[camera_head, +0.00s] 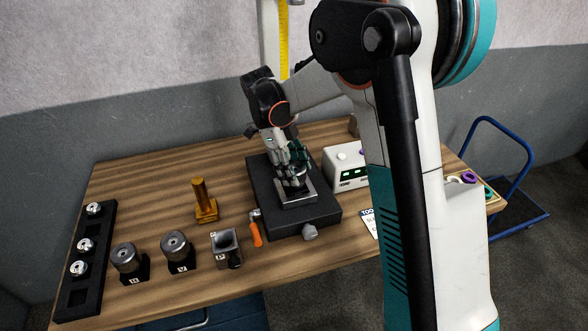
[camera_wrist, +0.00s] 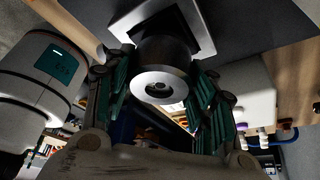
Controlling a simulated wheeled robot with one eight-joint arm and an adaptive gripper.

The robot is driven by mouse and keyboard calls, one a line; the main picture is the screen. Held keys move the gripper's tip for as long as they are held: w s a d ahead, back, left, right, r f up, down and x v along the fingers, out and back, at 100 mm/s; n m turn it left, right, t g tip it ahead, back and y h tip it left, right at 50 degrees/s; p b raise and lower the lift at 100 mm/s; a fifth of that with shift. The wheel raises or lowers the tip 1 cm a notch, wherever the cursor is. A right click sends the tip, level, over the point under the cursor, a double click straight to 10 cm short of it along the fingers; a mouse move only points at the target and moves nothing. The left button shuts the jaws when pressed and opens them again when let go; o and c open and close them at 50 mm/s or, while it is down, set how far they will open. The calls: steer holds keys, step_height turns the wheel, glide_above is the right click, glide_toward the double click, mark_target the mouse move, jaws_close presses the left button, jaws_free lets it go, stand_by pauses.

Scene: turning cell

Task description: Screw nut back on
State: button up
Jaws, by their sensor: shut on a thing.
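My gripper (camera_head: 291,168) points down over the black fixture block (camera_head: 262,200) on the table. Its teal-padded fingers are shut on a dark round part (camera_wrist: 162,55), which I take to be the nut. In the wrist view this part has a pale ring face (camera_wrist: 148,80) with a small hole in the middle. It sits between the two fingers, in line with the square metal plate (camera_wrist: 204,38) behind it. That plate also shows in the head view (camera_head: 301,197) below the fingers. The fingers hide most of the part in the head view, and I cannot see any thread.
A brass stand (camera_head: 204,202), grey cylinders (camera_head: 126,258) (camera_head: 176,246), a hollow grey box (camera_head: 226,248) and an orange-handled tool (camera_head: 256,235) stand left of or before the fixture. A black rack (camera_head: 84,293) lies far left. A white box with green displays (camera_head: 345,166) stands right.

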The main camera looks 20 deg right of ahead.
steer(key=o, duration=1.2)
steer(key=shift+s+d, duration=0.15)
steer(key=shift+d, duration=0.05)
steer(key=shift+a, duration=0.1)
